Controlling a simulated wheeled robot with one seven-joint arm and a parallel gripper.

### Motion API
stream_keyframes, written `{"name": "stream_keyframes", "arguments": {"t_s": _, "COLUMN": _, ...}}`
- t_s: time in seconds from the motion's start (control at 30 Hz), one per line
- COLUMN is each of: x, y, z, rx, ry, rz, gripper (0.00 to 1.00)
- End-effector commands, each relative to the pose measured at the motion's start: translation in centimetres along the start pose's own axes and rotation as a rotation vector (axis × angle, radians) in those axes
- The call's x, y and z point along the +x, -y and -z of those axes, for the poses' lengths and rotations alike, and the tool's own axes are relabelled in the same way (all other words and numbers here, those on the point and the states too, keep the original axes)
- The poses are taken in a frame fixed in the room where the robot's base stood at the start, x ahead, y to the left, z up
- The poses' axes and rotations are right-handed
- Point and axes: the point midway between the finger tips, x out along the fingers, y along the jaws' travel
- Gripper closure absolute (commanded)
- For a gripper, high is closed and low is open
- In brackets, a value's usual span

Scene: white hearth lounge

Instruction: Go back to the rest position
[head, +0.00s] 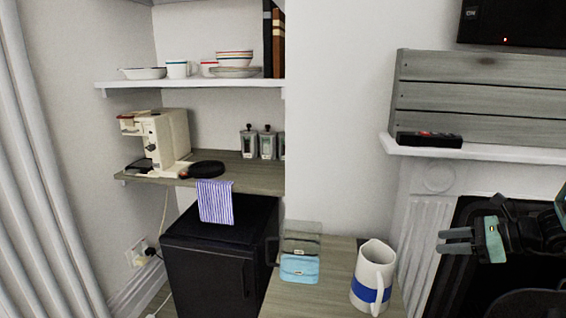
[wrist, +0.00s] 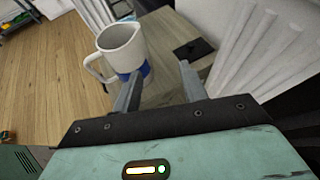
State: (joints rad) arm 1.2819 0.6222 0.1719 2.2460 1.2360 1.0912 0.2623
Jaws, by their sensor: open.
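My gripper (head: 457,241) is at the right of the head view, in front of the dark fireplace opening, its fingers pointing left. In the wrist view my gripper (wrist: 158,92) has its two fingers apart with nothing held between them. A white jug with a blue band (head: 373,279) stands upright on a small wooden table, to the left of my gripper and apart from it. The jug (wrist: 121,50) also shows in the wrist view, beyond the fingers, with its handle to the left.
The wooden table (head: 333,290) also bears a light-blue and grey box-like item (head: 300,262). A black cabinet (head: 218,255) stands left of it, below a shelf with a coffee machine (head: 160,140), a black pan (head: 206,169) and a striped cloth (head: 215,202).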

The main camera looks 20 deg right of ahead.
Motion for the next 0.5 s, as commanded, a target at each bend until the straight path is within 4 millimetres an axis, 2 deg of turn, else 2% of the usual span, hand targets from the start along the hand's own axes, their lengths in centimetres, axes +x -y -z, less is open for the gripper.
{"name": "stream_keyframes", "arguments": {"t_s": 0.27, "x": 5.9, "y": -5.2, "z": -3.0, "rx": -0.233, "ry": -0.062, "rz": -0.257, "gripper": 0.57}}
{"name": "stream_keyframes", "arguments": {"t_s": 0.37, "x": 8.3, "y": -8.3, "z": -4.2, "rx": -0.363, "ry": -0.09, "rz": -0.387, "gripper": 0.57}}
{"name": "stream_keyframes", "arguments": {"t_s": 0.5, "x": 11.6, "y": -14.3, "z": -5.7, "rx": -0.618, "ry": -0.131, "rz": -0.619, "gripper": 0.57}}
